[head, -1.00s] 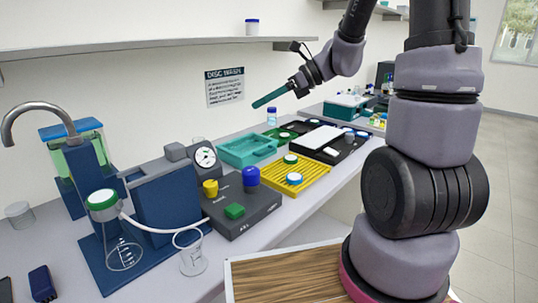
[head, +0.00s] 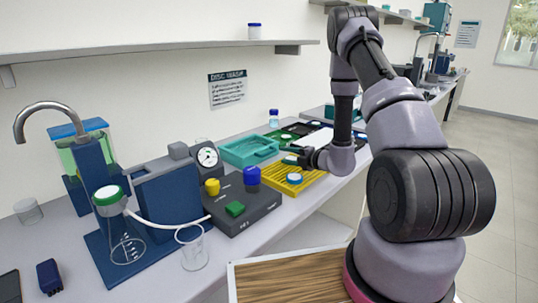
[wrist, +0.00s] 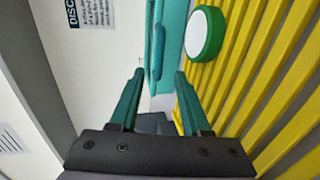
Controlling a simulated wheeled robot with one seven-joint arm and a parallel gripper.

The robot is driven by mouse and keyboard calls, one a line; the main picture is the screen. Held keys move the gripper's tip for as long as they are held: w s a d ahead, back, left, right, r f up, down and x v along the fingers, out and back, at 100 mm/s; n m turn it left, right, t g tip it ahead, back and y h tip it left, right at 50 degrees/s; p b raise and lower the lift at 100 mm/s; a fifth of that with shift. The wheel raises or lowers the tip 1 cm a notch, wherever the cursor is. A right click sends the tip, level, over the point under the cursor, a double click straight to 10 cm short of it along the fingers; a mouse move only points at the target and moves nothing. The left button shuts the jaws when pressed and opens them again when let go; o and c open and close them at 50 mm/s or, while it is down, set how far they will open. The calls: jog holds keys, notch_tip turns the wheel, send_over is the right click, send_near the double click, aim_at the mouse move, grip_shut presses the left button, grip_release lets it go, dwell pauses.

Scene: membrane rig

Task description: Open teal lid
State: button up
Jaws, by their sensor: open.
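The yellow slatted rack (head: 305,180) lies close beside my gripper, with white green-rimmed discs (wrist: 204,33) on it. A dark control box (head: 245,205) with blue and yellow knobs stands nearer. Another teal box (head: 318,113) is farther back. The wall stands behind the bench.

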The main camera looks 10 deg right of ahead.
aim_at(270, 153)
jog(key=x, duration=0.9)
jog(key=shift+w+a, duration=0.15)
jog(key=shift+w, duration=0.05)
grip_shut()
dwell(1.1)
